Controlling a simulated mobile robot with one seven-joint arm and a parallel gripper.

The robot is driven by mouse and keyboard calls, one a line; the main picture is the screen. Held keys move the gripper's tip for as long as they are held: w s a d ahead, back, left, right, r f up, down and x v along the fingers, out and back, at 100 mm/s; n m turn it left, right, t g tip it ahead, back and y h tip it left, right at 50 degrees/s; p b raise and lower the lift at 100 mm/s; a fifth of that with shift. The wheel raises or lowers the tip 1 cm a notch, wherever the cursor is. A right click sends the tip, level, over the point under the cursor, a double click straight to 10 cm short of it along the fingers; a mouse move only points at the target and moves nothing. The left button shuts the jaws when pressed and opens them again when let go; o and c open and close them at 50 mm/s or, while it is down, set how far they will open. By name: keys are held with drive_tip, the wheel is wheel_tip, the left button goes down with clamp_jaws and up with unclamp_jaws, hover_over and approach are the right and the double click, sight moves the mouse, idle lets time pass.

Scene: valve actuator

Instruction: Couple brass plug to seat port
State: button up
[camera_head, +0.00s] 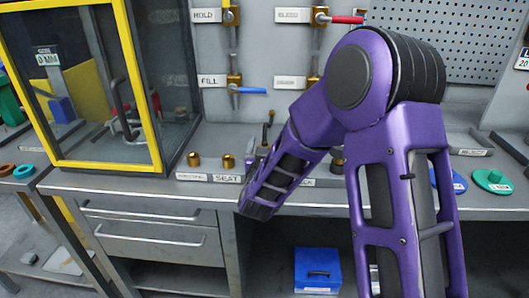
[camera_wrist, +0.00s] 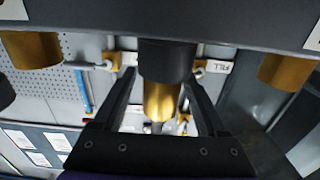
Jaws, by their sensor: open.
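In the wrist view my gripper (camera_wrist: 163,76) is open, with one dark finger on each side of a brass piece (camera_wrist: 159,102) that has a black part (camera_wrist: 166,60) at its bench end. I take this to be the brass plug; no clear contact with the fingers shows. This view is upside down, with the bench edge at the top. In the head view my purple arm hides the gripper and this piece. A brass fitting (camera_head: 228,160) stands on the bench behind the SEAT label (camera_head: 227,179), which marks the seat port.
Another brass fitting (camera_head: 193,159) stands left of the seat. A yellow-framed glass cabinet (camera_head: 110,100) is at left. Wall valves with a red handle (camera_head: 345,19) and a blue handle (camera_head: 252,91) are behind. A green disc (camera_head: 492,181) lies at right. A blue box (camera_head: 317,270) is below.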

clamp_jaws()
idle(0.3)
drive_tip(key=shift+r, duration=0.1)
